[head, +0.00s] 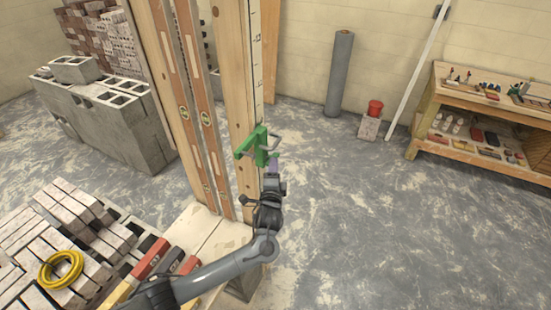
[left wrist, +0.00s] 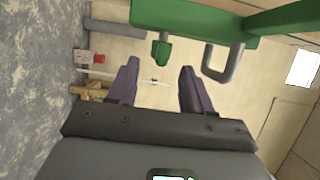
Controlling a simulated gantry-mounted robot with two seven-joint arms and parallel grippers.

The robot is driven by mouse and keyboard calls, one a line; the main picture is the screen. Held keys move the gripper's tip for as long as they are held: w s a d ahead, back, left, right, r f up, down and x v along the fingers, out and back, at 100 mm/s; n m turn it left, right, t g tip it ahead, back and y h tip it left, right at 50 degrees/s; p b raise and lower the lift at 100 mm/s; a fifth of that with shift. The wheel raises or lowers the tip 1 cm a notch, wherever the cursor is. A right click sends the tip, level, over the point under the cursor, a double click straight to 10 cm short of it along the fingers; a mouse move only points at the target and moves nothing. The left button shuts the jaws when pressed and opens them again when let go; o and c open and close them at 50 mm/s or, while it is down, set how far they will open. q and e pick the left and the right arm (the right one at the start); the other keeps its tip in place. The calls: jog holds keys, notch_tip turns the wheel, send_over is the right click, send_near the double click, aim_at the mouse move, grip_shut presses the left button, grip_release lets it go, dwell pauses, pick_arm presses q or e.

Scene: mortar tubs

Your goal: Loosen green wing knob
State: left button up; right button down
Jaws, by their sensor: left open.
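A green bracket (head: 257,147) is fixed on a wooden post beside a measuring scale; it also crosses the top of the left wrist view (left wrist: 200,17). The green wing knob (left wrist: 161,53) hangs below the bracket in the left wrist view, beside a grey metal loop (left wrist: 224,65). In the head view I cannot clearly make out the knob. My left gripper (head: 273,164) is close to the bracket's right end. Its two purple fingers (left wrist: 159,67) are open and empty, with the knob in line with the gap, near the fingertips. Whether they touch is unclear. My right gripper is not in view.
Wooden posts with spirit levels (head: 196,100) stand left of the gripper. Bricks with a yellow coil (head: 60,268) lie at lower left; concrete blocks (head: 110,120) stand behind. A workbench (head: 480,130) stands at right. The floor right of the arm is clear.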

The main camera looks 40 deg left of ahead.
aim_at(275, 156)
pick_arm(q)
jog(key=x, duration=0.6)
jog(key=shift+w+a, duration=0.2)
jog(key=shift+w, duration=0.15)
jog(key=shift+c, duration=0.4)
